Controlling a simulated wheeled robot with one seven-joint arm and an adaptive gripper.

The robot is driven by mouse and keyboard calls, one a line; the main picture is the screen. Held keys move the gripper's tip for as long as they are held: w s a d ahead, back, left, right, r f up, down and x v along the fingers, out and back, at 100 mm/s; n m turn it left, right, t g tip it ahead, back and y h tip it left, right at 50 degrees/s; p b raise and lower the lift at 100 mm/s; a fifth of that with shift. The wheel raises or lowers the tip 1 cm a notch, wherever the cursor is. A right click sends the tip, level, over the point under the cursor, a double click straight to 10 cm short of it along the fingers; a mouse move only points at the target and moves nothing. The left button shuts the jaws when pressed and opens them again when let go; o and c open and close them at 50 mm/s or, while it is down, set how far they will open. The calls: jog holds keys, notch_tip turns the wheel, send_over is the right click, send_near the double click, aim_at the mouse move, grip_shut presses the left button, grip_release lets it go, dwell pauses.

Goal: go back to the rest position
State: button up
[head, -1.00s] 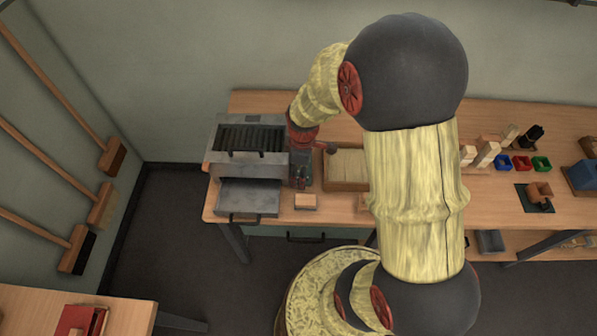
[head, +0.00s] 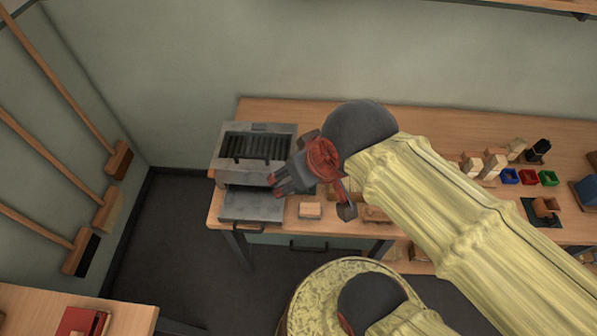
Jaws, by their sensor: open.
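My gripper (head: 281,183) hangs over the left part of the workbench, in front of the grey metal machine with dark slats (head: 255,143). Its fingers point left and look apart, with nothing seen between them. It overlaps the right side of the machine's pulled-out lower tray (head: 252,205) in the picture; I cannot tell the height between them. My arm runs from the gripper toward the lower right and hides part of the bench.
A small wooden block (head: 310,210) lies on the workbench (head: 225,205) right of the tray. Brooms lean on the left wall. Another table (head: 130,318) is at the lower left. The floor between is clear.

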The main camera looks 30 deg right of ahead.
jog(key=shift+f, duration=0.1)
notch_tip(320, 180, down, 8)
jog(key=b, duration=0.7)
jog(key=shift+r+b, duration=0.25)
jog(key=shift+b, duration=0.1)
jog(key=shift+c, duration=0.3)
